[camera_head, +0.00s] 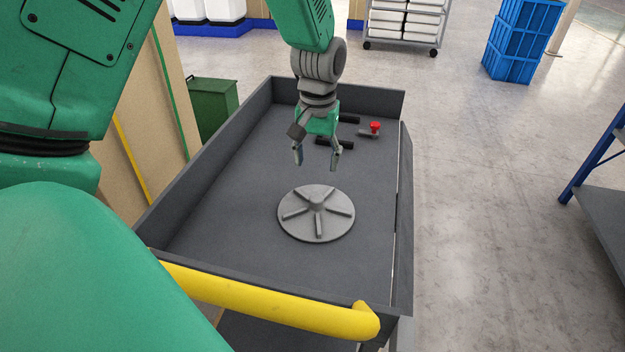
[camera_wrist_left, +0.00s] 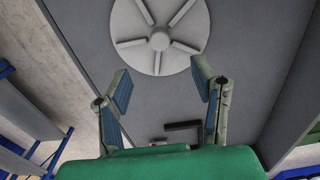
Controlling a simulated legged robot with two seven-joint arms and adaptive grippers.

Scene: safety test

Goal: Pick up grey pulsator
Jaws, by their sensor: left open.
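The grey pulsator (camera_head: 316,213) is a round disc with raised ribs and a central hub. It lies flat on the dark grey cart tray (camera_head: 225,190), in its nearer half. My left gripper (camera_head: 317,160) is open and empty above the tray, fingers pointing down, beyond the pulsator's far edge. In the left wrist view the pulsator (camera_wrist_left: 160,40) lies ahead of the open fingertips (camera_wrist_left: 161,84), apart from them, and its top is cut off by the picture edge. My right gripper does not show.
A red-knobbed part (camera_head: 375,128) and dark pieces lie behind the gripper in the tray. Raised walls edge the tray, and a yellow handle (camera_head: 270,302) crosses its near end. A green bin (camera_head: 205,108) and a wooden panel stand left. Open floor lies right.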

